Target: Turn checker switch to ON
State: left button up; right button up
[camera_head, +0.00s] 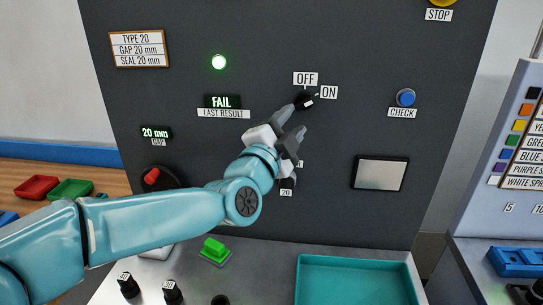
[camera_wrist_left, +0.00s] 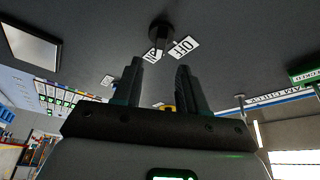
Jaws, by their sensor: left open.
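The checker switch (camera_head: 303,99) is a small black knob on the dark upright panel. An OFF label (camera_head: 306,78) sits above it and an ON label (camera_head: 329,92) to its right. I cannot tell clearly which label the knob points to. My left gripper (camera_head: 293,120) is open and empty, just below the switch, with one fingertip close to it. In the left wrist view the knob (camera_wrist_left: 160,32) shows beyond and between the spread fingers of the gripper (camera_wrist_left: 157,72). Whether a finger touches the knob is unclear. My right gripper is not in view.
A lit green lamp (camera_head: 219,62) and a FAIL display (camera_head: 222,101) are on the panel's left. A blue CHECK button (camera_head: 405,97) and a grey plate (camera_head: 380,173) are on the right. Below are a green button (camera_head: 214,248) and a teal tray (camera_head: 357,261).

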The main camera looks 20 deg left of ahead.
pick_arm(q)
jog(key=b+v, duration=0.1)
jog(key=v, duration=0.8)
jog(key=shift+s, duration=0.35)
